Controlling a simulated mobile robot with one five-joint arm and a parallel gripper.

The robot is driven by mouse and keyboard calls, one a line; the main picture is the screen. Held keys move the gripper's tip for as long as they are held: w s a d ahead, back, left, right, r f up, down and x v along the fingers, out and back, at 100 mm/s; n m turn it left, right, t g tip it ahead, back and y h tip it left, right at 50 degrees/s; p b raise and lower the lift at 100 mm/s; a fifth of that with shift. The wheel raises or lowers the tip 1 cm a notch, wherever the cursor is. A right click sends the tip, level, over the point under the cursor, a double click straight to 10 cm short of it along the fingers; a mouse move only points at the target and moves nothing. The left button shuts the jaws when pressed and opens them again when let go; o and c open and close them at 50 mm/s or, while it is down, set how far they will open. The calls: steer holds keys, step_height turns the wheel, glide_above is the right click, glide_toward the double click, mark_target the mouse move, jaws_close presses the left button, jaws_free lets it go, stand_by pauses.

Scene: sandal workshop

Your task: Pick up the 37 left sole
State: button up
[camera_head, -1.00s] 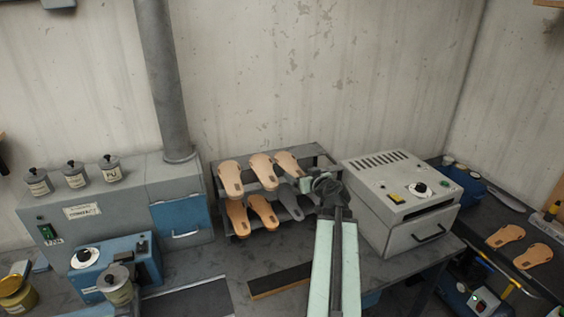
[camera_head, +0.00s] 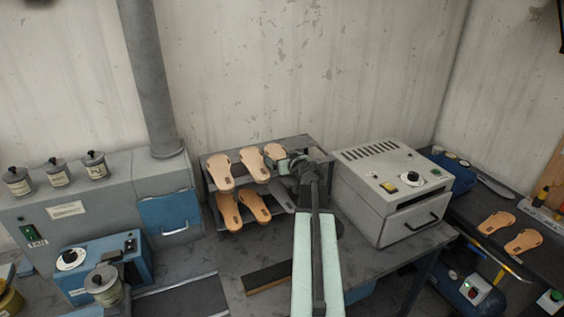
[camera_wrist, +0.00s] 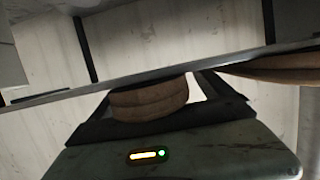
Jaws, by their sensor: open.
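Tan soles lie on a two-tier rack: three on the top tier, the left (camera_head: 220,172), the middle (camera_head: 254,163) and the right (camera_head: 274,151). Two tan soles (camera_head: 228,210) and a grey one (camera_head: 281,196) lie on the lower tier. Size marks are too small to read, so I cannot tell which is the 37 left sole. My gripper (camera_head: 288,165) is at the right end of the top tier, by the right sole, partly hiding it. In the wrist view my gripper (camera_wrist: 158,88) is open, with a rounded sole end (camera_wrist: 150,104) between its fingers.
A grey oven-like box (camera_head: 392,190) stands close right of the rack. Two more tan soles (camera_head: 523,241) lie on the right bench. A dark strip (camera_head: 268,277) lies in front of the rack.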

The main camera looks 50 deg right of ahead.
steer(key=c, duration=1.5)
